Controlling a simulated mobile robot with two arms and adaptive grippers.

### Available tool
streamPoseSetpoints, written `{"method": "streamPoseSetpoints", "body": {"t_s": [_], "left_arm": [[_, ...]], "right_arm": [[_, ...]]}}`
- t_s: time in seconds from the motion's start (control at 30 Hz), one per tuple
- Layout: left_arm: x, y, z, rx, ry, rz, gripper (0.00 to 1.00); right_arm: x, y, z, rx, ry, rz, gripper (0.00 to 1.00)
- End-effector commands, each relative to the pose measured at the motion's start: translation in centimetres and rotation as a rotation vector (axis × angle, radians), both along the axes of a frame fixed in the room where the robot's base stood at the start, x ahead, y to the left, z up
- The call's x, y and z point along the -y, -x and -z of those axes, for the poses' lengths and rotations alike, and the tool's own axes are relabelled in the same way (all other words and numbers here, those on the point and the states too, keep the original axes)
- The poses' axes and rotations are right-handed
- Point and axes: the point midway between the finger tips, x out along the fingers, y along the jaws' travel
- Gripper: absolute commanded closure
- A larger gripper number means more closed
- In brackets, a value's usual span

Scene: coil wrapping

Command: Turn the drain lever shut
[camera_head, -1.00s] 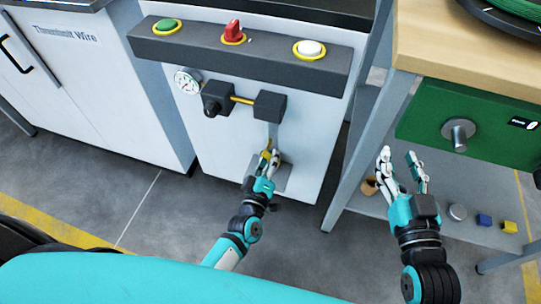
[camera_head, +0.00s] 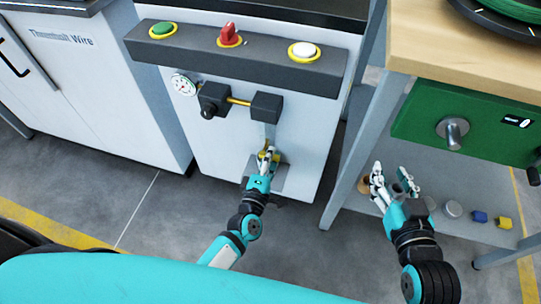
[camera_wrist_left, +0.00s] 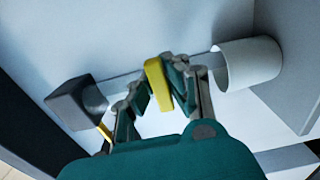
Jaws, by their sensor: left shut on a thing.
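The yellow drain lever (camera_wrist_left: 158,84) sits on a thin grey pipe on the white machine front. In the left wrist view it stands between the fingers of my left gripper (camera_wrist_left: 160,92), which are shut on it. In the head view my left gripper (camera_head: 266,160) is low on the machine front, below a dark block, and its fingers hide most of the lever. My right gripper (camera_head: 392,184) is open and empty, in front of the workbench at the right, away from the lever.
The machine panel (camera_head: 235,47) has a green button, a red switch and a white button. A gauge (camera_head: 184,84) and dark valve block (camera_head: 266,107) are above the lever. A white cup-shaped fitting (camera_wrist_left: 249,63) is beside it. A bench shelf (camera_head: 465,235) holds small parts.

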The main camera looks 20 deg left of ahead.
Motion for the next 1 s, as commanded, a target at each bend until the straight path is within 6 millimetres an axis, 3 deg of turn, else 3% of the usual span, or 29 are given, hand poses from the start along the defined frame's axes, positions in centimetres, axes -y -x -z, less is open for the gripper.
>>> {"method": "streamPoseSetpoints", "body": {"t_s": [0.37,0.4,0.6,1.0], "left_arm": [[-0.01,0.02,0.01,-0.001,0.013,-0.001,1.00],[-0.01,0.02,0.01,-0.001,0.013,-0.001,0.89],[-0.01,0.01,-0.01,-0.001,0.011,-0.001,0.63],[-0.01,0.95,0.03,-0.001,0.009,0.000,0.62]], "right_arm": [[0.03,0.02,0.06,-0.003,0.001,0.000,0.62],[0.03,0.02,0.06,-0.003,0.001,0.000,0.62],[0.03,0.02,0.06,-0.003,0.001,0.000,0.62],[-0.02,0.07,0.06,-0.003,0.000,-0.002,0.62]]}}
